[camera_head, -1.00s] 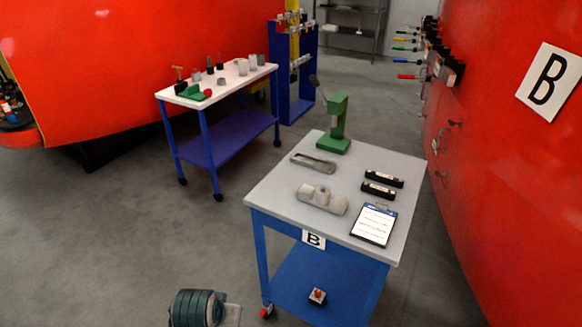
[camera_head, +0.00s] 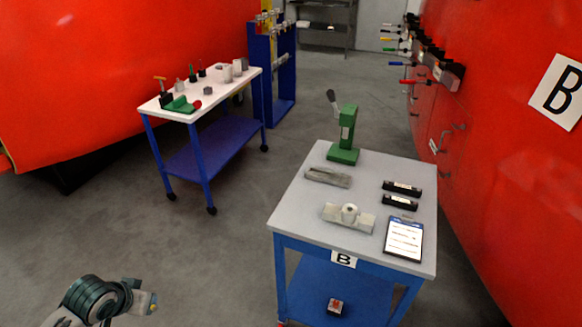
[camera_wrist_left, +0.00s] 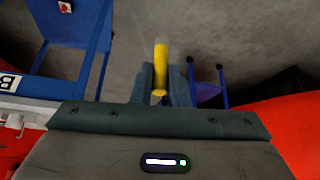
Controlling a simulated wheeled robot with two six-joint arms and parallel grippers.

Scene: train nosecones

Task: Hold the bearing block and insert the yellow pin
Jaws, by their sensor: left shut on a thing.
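The yellow pin (camera_wrist_left: 160,58) is upright in the left wrist view, held between the two dark fingers of my left gripper (camera_wrist_left: 161,88). In the head view my left gripper (camera_head: 145,300) is at the lower left over the floor, with a small yellow bit of the pin (camera_head: 153,306) at its tip. The grey bearing block (camera_head: 333,214), with a round boss in its middle, lies on the table marked B, well to the right of my gripper and apart from it. My right gripper is not in view.
The table marked B (camera_head: 300,205) also bears a green press (camera_head: 347,140), a grey slotted part (camera_head: 328,177), two black parts (camera_head: 401,195) and a clipboard (camera_head: 404,238). A white-topped cart (camera_head: 150,107) stands at the back left. The floor between them is clear.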

